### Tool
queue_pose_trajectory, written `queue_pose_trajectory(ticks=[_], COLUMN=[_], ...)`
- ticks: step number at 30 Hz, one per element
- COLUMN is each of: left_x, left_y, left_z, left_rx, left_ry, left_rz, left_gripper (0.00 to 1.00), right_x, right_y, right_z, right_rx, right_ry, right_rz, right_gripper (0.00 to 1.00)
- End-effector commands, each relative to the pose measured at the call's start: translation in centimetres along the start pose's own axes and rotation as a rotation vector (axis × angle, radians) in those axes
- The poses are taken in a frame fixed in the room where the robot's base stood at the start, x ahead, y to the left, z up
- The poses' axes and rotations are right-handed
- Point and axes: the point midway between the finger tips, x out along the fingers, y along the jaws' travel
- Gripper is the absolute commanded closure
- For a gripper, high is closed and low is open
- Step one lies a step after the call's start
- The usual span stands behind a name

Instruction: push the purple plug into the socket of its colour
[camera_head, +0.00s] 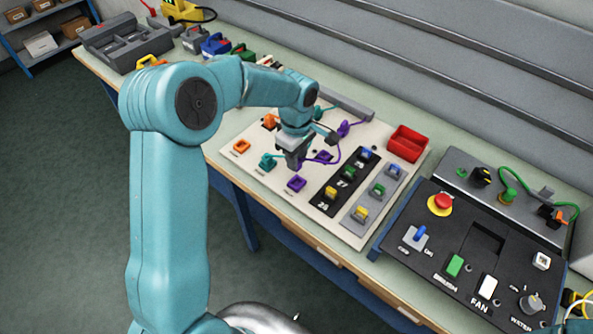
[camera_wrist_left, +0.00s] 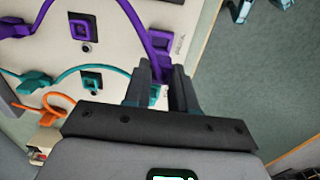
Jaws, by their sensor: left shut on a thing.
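My left gripper (camera_head: 293,163) is shut on the purple plug, which is mostly hidden between the fingers in the head view. In the left wrist view the gripper (camera_wrist_left: 163,85) has the purple plug (camera_wrist_left: 159,68) between its fingers, with its purple cable looping away. A purple socket (camera_head: 296,184) sits on the pale board's front edge, just below the fingertips in the picture. Another purple socket (camera_head: 325,157) lies further back and also shows in the left wrist view (camera_wrist_left: 82,28). I cannot tell the gap between plug and board. My right gripper is not in view.
A red tray (camera_head: 407,143) stands behind. A black control panel (camera_head: 470,255) is at the right.

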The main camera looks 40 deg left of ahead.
Motion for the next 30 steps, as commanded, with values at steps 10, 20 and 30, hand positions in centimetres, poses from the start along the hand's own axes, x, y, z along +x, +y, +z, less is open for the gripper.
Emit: queue_pose_trajectory(ticks=[10,20,30], left_x=[-10.2,-12.1,-7.6], left_y=[0.1,0.0,0.0], left_z=[0.0,0.0,0.0], left_rx=[0.0,0.001,0.0], left_ry=[0.001,-0.001,0.0], left_rz=[0.006,-0.001,-0.001], left_gripper=[1.0,1.0,1.0], right_x=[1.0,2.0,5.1], right_y=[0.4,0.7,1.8], right_z=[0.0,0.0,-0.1], right_rx=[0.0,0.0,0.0], right_ry=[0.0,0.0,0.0], right_rz=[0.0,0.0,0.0], right_gripper=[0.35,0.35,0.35])
